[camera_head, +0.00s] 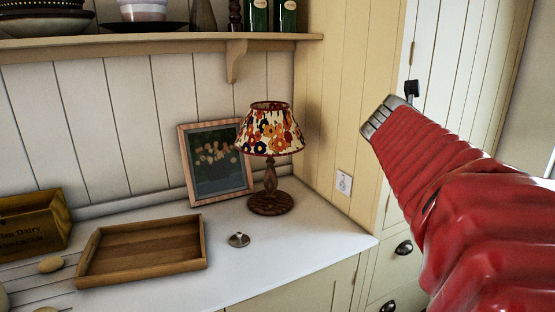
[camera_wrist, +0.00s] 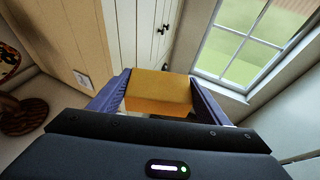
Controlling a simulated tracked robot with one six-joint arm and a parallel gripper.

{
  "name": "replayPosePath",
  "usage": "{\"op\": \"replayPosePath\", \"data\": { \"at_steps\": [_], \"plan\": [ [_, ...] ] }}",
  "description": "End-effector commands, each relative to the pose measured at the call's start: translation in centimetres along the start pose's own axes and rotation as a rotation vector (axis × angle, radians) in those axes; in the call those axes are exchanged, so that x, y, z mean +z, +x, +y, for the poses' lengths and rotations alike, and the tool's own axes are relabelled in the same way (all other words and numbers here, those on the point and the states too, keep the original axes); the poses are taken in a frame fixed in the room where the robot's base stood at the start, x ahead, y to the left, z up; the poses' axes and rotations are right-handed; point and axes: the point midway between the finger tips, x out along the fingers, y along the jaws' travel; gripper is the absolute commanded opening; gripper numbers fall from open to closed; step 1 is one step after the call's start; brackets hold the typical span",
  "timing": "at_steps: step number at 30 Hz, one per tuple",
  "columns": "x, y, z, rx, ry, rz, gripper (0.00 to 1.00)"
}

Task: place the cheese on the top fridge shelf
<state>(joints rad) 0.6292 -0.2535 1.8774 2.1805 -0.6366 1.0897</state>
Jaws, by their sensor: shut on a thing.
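The cheese (camera_wrist: 158,92), an orange-yellow block, shows in the wrist view between the two purple-grey fingers of my gripper (camera_wrist: 158,95). My gripper is shut on it, one finger on each side, and holds it up off any surface. In the head view my red arm reaches up from the lower right, and neither the cheese nor the fingertips can be made out there. No fridge and no fridge shelf can be identified in either view.
A floral lamp (camera_head: 270,135), a framed picture (camera_head: 216,165), a wooden tray (camera_head: 140,280) and a small metal object (camera_head: 239,240) stand on the white counter (camera_head: 320,225). A wall shelf (camera_head: 150,42) holds bottles. A window (camera_wrist: 245,45) shows in the wrist view.

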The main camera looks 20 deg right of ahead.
Motion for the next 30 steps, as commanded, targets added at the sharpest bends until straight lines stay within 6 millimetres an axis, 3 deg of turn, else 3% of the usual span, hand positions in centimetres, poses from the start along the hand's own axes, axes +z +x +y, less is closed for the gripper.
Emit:
{"op": "replayPosePath", "data": {
  "at_steps": [6, 12, 18, 30],
  "plan": [
    [4.5, -3.4, -3.2, -0.164, 0.071, -0.005, 0.42],
    [7.5, -6.2, -5.9, -0.305, 0.129, -0.003, 0.42],
    [8.7, -7.6, -7.1, -0.37, 0.154, -0.002, 0.42],
    [8.7, -7.6, -7.3, -0.374, 0.154, -0.001, 0.42]
  ]
}}
